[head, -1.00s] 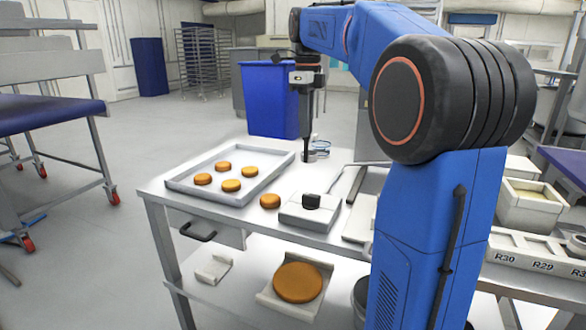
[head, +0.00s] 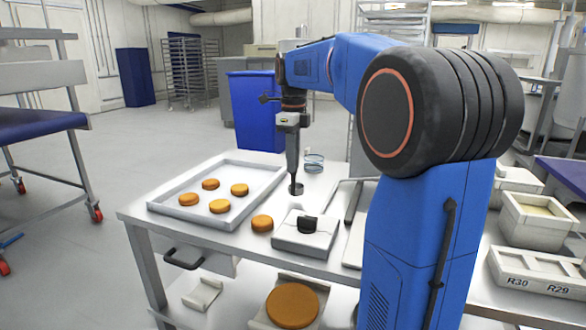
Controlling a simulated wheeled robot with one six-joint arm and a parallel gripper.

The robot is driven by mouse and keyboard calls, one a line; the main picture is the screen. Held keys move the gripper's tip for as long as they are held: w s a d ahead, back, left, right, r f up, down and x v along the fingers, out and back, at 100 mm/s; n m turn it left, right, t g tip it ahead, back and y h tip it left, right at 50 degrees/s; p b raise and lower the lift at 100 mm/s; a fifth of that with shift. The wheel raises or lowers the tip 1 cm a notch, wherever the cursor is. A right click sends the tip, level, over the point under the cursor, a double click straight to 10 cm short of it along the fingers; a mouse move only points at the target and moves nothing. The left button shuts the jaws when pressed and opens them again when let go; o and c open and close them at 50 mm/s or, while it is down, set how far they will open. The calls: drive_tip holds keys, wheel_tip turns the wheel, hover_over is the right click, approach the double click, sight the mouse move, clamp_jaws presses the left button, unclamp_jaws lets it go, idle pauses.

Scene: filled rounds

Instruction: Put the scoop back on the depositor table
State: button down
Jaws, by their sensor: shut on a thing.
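My gripper (head: 293,172) points straight down over the steel table and is shut on the scoop (head: 297,188). The scoop shows as a small dark cup at the lower end of the fingers; its grip is hard to make out. It hangs at or just above the bare tabletop, and I cannot tell if it touches. The depositor table (head: 190,233) is a steel table with a lower shelf. A small clear dish (head: 314,162) stands just behind the scoop, to its right.
A tray (head: 160,209) with several orange-brown rounds lies left of the scoop. A loose round (head: 262,223) and a scale-like box (head: 305,236) with a black piece on top stand nearer. A blue bin (head: 254,112) is behind. My arm hides the table's right part.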

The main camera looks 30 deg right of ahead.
drive_tip(key=shift+f, duration=1.15)
drive_tip(key=c, duration=1.7)
unclamp_jaws()
wheel_tip(320, 180, up, 12)
drive_tip(key=shift+r, duration=0.1)
drive_tip(key=shift+s, duration=0.1)
